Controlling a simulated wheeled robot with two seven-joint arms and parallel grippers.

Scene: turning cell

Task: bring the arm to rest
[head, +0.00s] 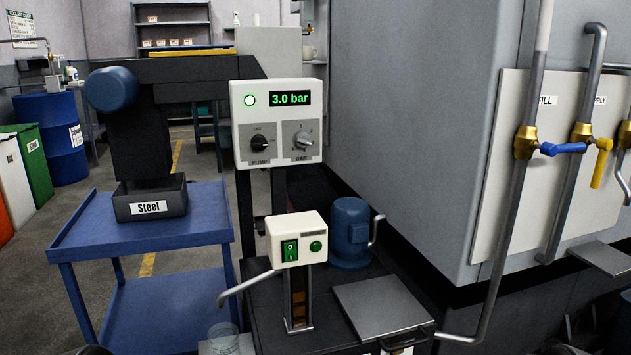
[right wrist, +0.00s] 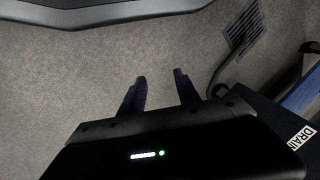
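My right gripper (right wrist: 160,75) shows in the right wrist view with its two dark fingers apart and nothing between them. Bare grey floor (right wrist: 70,80) lies behind the fingers, and they touch nothing that I can see. In the head view neither gripper can be made out; only dark rounded shapes cut off by the bottom edge show there. My left gripper is in no view.
A pump panel (head: 276,158) reads 3.0 bar with its lamp lit green. Below it are a switch box (head: 297,222) and a grey lid (head: 382,306). Pipes with a blue valve handle (head: 563,148) and a yellow one (head: 599,168) stand right. A blue cart (head: 85,236) carries a Steel bin (head: 150,209).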

